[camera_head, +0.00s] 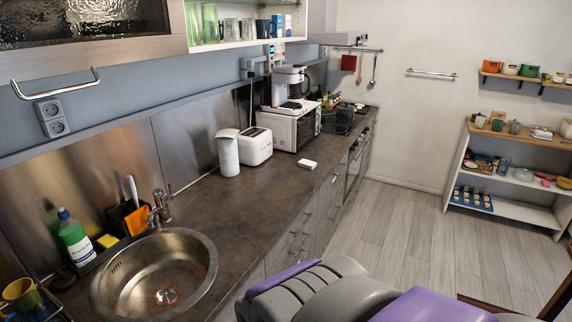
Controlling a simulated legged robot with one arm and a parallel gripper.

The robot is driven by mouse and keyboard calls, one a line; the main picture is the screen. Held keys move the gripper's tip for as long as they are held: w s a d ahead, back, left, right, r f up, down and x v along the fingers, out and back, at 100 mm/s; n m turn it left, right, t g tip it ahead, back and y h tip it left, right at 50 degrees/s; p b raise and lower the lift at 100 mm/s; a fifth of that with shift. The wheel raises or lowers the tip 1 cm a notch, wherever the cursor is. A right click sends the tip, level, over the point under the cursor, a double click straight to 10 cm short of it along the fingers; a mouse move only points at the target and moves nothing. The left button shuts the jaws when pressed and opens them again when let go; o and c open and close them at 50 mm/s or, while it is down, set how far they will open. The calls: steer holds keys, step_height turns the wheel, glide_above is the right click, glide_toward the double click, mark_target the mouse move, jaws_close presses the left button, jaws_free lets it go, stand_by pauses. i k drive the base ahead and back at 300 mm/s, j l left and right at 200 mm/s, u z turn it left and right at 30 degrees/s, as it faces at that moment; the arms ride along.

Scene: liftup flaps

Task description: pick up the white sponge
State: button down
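A small white block that looks like the white sponge (307,164) lies flat on the dark countertop (225,205), near its front edge. It is in front of the white microwave and to the right of the toaster. Nothing touches it or covers it. My arm, grey and purple, shows at the bottom of the picture, over the floor and beside the counter's front. It is well apart from the white block. My gripper itself cannot be made out in this view.
A round sink (155,278) with a tap is at left, with a green bottle (75,238) and a yellow sponge (107,241) behind it. A toaster (256,146) and white canister (228,153) stand left of the block. The microwave (293,128) carries a coffee maker. Floor at right is clear.

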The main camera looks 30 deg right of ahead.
mark_target(305, 163)
steer(key=i+l+z, duration=0.4)
steer(key=i+l, duration=0.8)
steer(key=l, duration=0.35)
steer(key=i+l+z, duration=0.35)
steer(key=i+l, duration=0.8)
steer(key=i, duration=0.2)
